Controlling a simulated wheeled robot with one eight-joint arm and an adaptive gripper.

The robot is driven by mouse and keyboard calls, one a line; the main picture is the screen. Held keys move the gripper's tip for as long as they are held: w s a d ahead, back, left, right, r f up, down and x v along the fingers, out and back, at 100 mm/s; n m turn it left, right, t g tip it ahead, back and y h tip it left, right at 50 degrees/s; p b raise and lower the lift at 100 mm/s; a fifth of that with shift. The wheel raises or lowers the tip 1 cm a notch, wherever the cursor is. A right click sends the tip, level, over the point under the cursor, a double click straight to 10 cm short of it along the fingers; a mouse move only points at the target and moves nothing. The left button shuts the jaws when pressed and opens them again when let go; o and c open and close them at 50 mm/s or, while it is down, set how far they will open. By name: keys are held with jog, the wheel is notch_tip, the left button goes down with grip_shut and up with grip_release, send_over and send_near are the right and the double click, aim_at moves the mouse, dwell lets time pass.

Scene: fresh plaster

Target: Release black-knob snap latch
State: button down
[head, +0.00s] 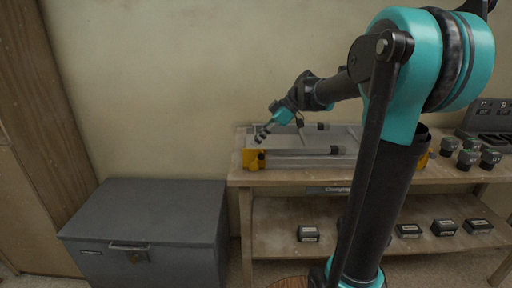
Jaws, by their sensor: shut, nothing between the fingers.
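My gripper (262,134) is small in the head view, at the left end of a flat grey case (290,160) on the wooden bench. Its dark fingers are shut with nothing visible in them, and they point down and left. They overlap the case's left end in the picture; I cannot tell if they touch it. A small dark part (337,149) sits on the case's front edge, right of the gripper. Another dark part (322,126) is at its back edge. I cannot tell which, if either, is the black-knob latch. A yellow-orange piece (251,160) is at the case's left front corner.
A closed grey chest (150,228) stands on the floor left of the wooden bench (300,179). Small dark boxes (309,233) sit on the lower shelf. My arm hides part of the bench.

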jog(key=d+f+v, duration=0.1)
jog(key=v, duration=0.6)
jog(key=shift+s+d, duration=0.1)
jog(key=shift+s, duration=0.05)
jog(key=s+d+f+m+t+h, duration=0.2)
jog(key=s+d+f+m+h, duration=0.2)
jog(key=s+f+m, duration=0.4)
jog(key=s+d+f+m+t+h, duration=0.2)
jog(key=s+f+m, duration=0.7)
jog(key=f, duration=0.9)
jog(key=s+d+h, duration=0.2)
jog(key=s+d, duration=0.1)
jog(key=shift+s+d+f+m, duration=0.2)
jog(key=shift+d+f+m, duration=0.1)
jog(key=shift+d+f, duration=0.1)
